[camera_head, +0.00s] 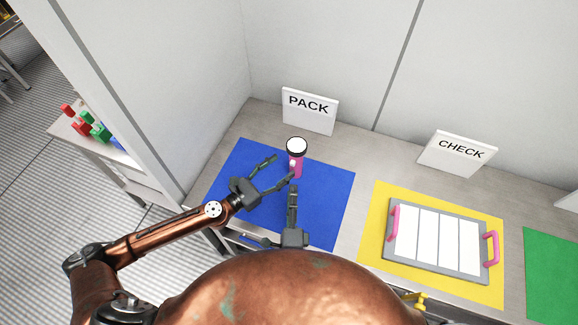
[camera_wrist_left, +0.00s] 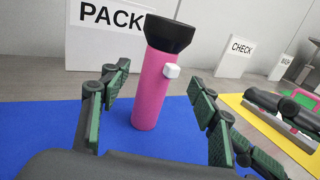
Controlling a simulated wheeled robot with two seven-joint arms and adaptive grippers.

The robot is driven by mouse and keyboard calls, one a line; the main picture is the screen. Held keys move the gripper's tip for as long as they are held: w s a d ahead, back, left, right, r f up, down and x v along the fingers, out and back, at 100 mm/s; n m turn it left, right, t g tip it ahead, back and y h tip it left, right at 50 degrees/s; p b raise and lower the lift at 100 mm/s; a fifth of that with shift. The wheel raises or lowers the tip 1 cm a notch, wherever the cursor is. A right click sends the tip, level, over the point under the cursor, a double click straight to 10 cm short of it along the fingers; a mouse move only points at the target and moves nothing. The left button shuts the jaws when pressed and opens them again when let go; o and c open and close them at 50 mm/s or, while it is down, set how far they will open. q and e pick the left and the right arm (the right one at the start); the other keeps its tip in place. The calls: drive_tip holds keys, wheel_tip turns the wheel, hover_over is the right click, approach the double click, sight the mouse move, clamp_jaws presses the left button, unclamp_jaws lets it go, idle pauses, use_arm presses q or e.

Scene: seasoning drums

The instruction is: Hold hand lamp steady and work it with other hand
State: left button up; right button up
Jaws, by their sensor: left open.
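The hand lamp (camera_head: 299,168) is pink with a black head and a pale lens facing up. It stands upright on the blue mat (camera_head: 325,200). In the left wrist view the lamp (camera_wrist_left: 153,90) has a white button (camera_wrist_left: 172,71) on its side. My left gripper (camera_head: 280,168) is open, with its fingers spread toward the lamp; in the wrist view the lamp shows between them, apart from both. My right gripper (camera_head: 292,188) is just in front of the lamp, seen edge-on, so its opening cannot be told. Part of it appears at the right of the wrist view.
A PACK sign (camera_head: 310,110) stands behind the lamp. To the right, a yellow mat (camera_head: 372,235) bears a tray with pink handles (camera_head: 491,248) and white panels, before a CHECK sign (camera_head: 457,151). A green mat (camera_head: 555,275) lies at far right. A wall stands left.

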sight(291, 170)
use_arm(q)
wheel_tip(291, 170, down, 4)
drive_tip(key=shift+f, duration=0.15)
drive_tip(key=shift+w+d+f, duration=0.1)
drive_tip(key=shift+f, duration=1.2)
drive_tip(key=x, duration=0.7)
drive_tip(key=shift+w+d, duration=0.1)
